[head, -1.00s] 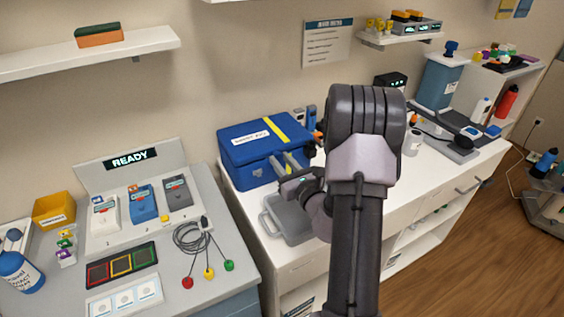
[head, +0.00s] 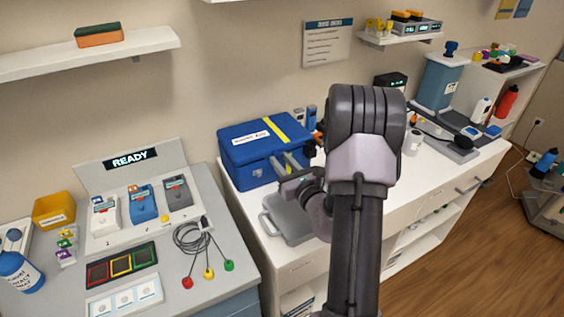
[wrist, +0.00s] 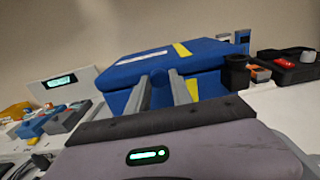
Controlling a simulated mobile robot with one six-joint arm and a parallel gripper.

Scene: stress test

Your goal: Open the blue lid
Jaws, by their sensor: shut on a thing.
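The blue lid (head: 240,133), with a yellow stripe and a white label, sits on top of a blue box (head: 247,172) on the white counter. In the wrist view the lid (wrist: 150,66) lies straight ahead, over the box body (wrist: 208,83). My gripper (head: 284,160) is at the box's front, right of its middle. It also shows in the wrist view (wrist: 167,74), its two grey fingers reaching to the lid's front edge. The gripper is shut on the lid's front edge; the exact contact is hard to make out. I cannot tell whether the lid is slightly raised.
A grey flat case (head: 288,222) lies on the counter in front of the box, below my gripper. A bench at left holds a READY panel (head: 131,158) and cables (head: 192,238). Small devices (head: 311,117) stand right of the box. A wall shelf (head: 80,62) hangs above left.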

